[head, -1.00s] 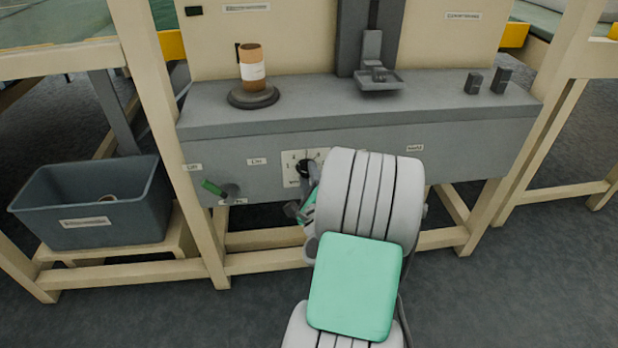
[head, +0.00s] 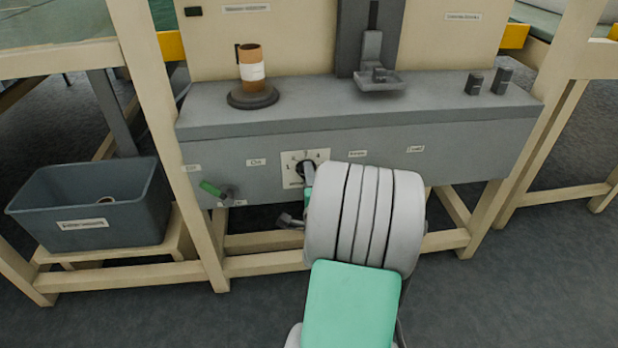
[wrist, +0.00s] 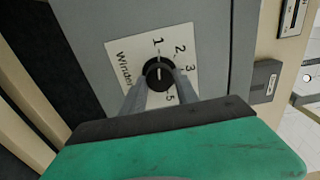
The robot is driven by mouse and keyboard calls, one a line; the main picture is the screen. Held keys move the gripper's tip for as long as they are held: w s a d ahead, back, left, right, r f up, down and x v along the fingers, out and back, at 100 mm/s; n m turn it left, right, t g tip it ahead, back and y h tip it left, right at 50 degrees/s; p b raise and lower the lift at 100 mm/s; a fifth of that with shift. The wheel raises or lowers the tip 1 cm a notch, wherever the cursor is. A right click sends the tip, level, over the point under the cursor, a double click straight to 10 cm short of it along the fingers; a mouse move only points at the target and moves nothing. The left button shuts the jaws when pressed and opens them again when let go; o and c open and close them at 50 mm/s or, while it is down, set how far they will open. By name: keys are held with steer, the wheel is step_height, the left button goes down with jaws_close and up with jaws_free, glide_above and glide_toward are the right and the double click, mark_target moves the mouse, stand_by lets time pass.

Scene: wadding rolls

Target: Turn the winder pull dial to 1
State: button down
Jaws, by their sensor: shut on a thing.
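The winder pull dial is a round black knob (wrist: 159,73) on a white plate (wrist: 128,52) marked with numbers and the word "Winder". In the wrist view its small pale mark appears to line up with the 1. My gripper (wrist: 161,76) is shut on the knob, one grey finger on each side. In the head view the dial plate (head: 289,182) is on the front of the grey bench; my arm covers its lower right part.
A brown roll (head: 250,54) stands on a round base on the bench top (head: 320,103). A dark bin (head: 140,215) is at left. Wooden frame posts (head: 165,140) flank the bench.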

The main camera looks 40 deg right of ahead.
steer(key=c, duration=0.9)
jaws_free()
steer(key=b+v, duration=0.1)
steer(key=v, duration=0.6)
steer(key=shift+s+a, duration=0.25)
steer(key=shift+s, duration=0.1)
